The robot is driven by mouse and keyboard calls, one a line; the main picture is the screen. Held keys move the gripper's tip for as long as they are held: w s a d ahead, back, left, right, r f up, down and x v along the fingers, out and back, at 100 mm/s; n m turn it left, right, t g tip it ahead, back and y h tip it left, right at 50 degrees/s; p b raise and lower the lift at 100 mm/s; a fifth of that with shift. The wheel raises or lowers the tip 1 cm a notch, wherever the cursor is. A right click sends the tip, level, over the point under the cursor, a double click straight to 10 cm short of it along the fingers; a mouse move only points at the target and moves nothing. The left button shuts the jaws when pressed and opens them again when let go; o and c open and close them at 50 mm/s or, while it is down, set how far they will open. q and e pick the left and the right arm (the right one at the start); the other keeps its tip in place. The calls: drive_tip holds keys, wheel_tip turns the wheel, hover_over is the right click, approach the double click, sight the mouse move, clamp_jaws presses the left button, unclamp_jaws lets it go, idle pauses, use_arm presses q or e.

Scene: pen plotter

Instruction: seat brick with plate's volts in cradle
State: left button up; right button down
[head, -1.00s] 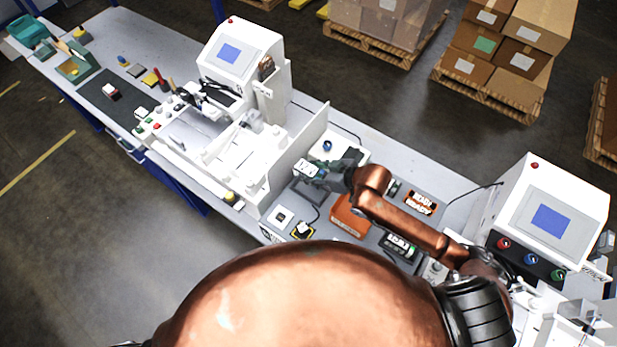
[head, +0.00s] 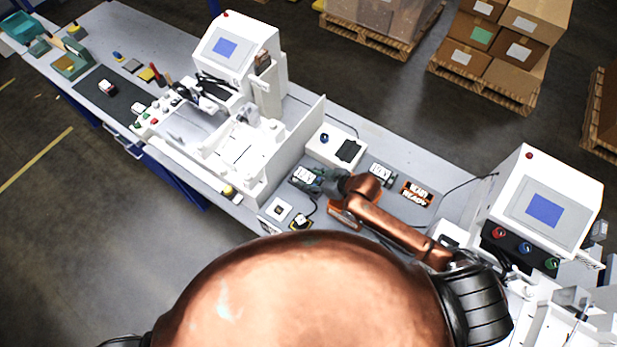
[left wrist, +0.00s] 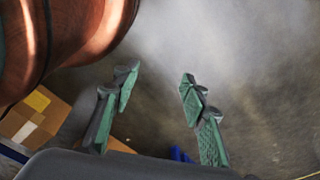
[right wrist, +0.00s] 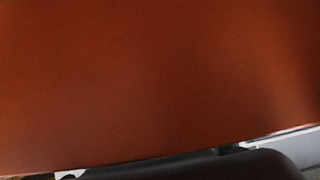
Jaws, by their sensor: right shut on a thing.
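My right gripper (head: 318,180) has green finger pads and is shut on a dark brick (head: 303,176) with a white printed label, on the grey bench right of the white partition. The label's volts are too small to read surely, and whether the brick touches what is beneath it cannot be told. A second labelled dark brick (head: 381,173) lies right of the gripper. I cannot make out the cradle or the plate with certainty. An orange-brown surface (right wrist: 150,80) fills the right wrist view. My left gripper (left wrist: 160,108) is open and empty over the floor.
A white box (head: 330,143) with a blue knob and a dark pad stands behind the gripper. The white partition (head: 297,140) rises to its left. An orange box (head: 338,217) lies partly under my arm.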

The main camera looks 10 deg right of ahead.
drive_tip(key=c, duration=1.5)
unclamp_jaws()
drive_tip(key=shift+f, duration=0.1)
drive_tip(key=shift+c, duration=0.2)
drive_tip(key=o, duration=0.3)
use_arm(q)
drive_tip(key=shift+s+f, duration=0.1)
drive_tip(key=shift+s, duration=1.1)
drive_tip(key=shift+w, duration=0.15)
use_arm(e)
drive_tip(key=shift+r, duration=0.25)
drive_tip(key=shift+s+d+r, duration=0.15)
drive_tip(key=shift+d+r, duration=0.05)
drive_tip(key=shift+d, duration=0.05)
use_arm(q)
drive_tip(key=shift+w+f+b, duration=0.3)
drive_tip(key=shift+f+b, duration=0.2)
use_arm(e)
drive_tip(key=v, duration=1.1)
use_arm(q)
drive_tip(key=shift+s, duration=0.1)
